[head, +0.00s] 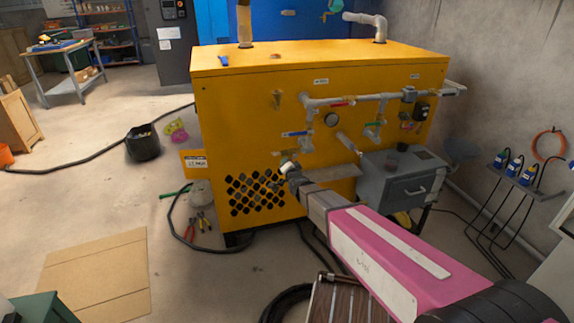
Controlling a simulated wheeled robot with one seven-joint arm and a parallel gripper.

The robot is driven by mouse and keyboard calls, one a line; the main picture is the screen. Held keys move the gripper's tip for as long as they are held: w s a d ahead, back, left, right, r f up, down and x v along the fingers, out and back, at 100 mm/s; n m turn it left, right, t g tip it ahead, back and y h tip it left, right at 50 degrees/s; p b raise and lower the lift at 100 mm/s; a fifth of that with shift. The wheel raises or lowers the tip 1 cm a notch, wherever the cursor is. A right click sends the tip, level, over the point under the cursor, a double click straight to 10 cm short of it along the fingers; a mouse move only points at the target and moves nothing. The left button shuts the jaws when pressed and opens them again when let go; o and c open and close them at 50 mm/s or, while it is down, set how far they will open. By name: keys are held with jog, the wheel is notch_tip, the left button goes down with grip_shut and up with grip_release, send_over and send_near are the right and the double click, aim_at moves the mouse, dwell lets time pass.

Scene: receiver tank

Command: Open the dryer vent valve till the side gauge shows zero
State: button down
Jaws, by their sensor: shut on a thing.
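The dryer appears to be the large yellow cabinet (235,120), with grey piping and several valves on its facing side. A red lever (342,103) is on the upper pipe, a blue lever (296,133) at lower left, and a green-handled valve (375,124) at right. I cannot tell which is the vent valve. A small round dark-faced gauge (331,119) sits between the pipes; its reading is too small to make out. My gripper (287,167) is at the cabinet side, below the blue lever and above the perforated grille, shut on a small pale thing that I cannot identify.
Blue-topped items on a bracket (515,172) hang cables at far right. A black bucket (143,143), hoses and pliers (189,228) lie on the left floor. Cardboard (96,280) lies at front left.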

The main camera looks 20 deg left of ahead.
jog(key=c, duration=1.1)
grip_release()
jog(key=shift+o, duration=0.2)
jog(key=shift+s, duration=0.1)
jog(key=v, duration=1)
jog(key=shift+s+d, duration=0.2)
jog(key=shift+d, duration=0.1)
